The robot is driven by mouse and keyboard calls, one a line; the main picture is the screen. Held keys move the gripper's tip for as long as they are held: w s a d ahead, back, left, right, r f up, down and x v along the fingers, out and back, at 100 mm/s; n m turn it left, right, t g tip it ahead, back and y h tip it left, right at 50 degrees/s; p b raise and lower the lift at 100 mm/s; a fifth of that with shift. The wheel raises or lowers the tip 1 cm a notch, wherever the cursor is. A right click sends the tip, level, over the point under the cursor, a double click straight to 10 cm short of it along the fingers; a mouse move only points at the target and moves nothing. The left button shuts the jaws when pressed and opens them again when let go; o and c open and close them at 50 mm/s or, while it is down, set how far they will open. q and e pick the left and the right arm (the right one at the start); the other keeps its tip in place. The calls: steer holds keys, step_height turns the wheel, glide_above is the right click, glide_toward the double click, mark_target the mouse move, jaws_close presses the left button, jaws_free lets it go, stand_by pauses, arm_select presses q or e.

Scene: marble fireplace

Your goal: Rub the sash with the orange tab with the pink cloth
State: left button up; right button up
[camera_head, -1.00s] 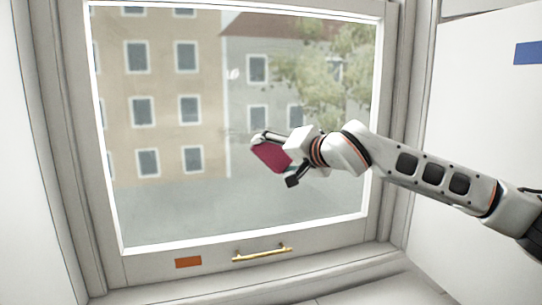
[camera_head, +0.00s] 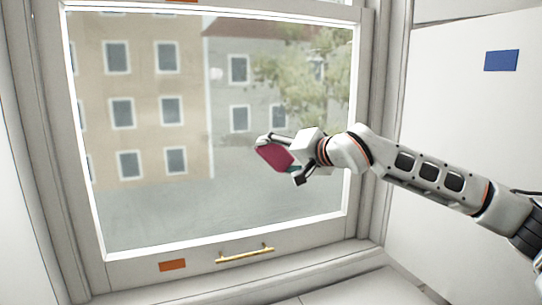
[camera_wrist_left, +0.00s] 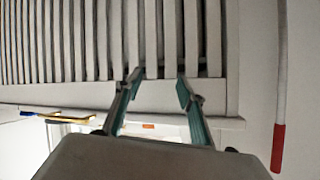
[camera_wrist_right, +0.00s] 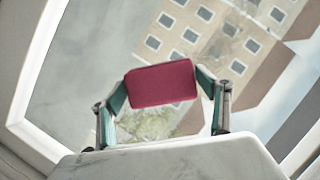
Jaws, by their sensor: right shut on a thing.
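The window sash (camera_head: 190,246) has a pale frame around a large pane. An orange tab (camera_head: 172,265) sits on its bottom rail, left of a brass handle (camera_head: 245,253). The pane (camera_head: 150,215) shows a small whitish mark and a hazy band. The pink cloth (camera_head: 273,158), a folded pad, is in my right gripper (camera_head: 281,159), in front of the pane right of its middle. In the right wrist view the cloth (camera_wrist_right: 161,84) spans between both fingers. I cannot tell whether it touches the glass. My left gripper (camera_wrist_left: 155,92) is open and empty, outside the head view.
A blue tab (camera_head: 501,61) is on the white panel at the right. Another orange patch (camera_head: 181,1) shows at the top edge. In the left wrist view are a slatted panel (camera_wrist_left: 110,40) and a pole with a red end (camera_wrist_left: 278,147). The sill (camera_head: 330,268) looks clear.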

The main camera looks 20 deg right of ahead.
mark_target(246, 159)
steer(key=shift+d, duration=0.15)
arm_select(q)
steer(key=shift+w+r+p, duration=0.15)
steer(key=shift+r+p, duration=0.15)
steer(key=shift+r, duration=0.25)
steer(key=shift+w+r+p, duration=0.15)
steer(key=shift+r+p, duration=0.1)
steer(key=shift+r, duration=0.25)
arm_select(e)
steer(key=shift+s+a, duration=0.1)
steer(key=shift+a, duration=3.5)
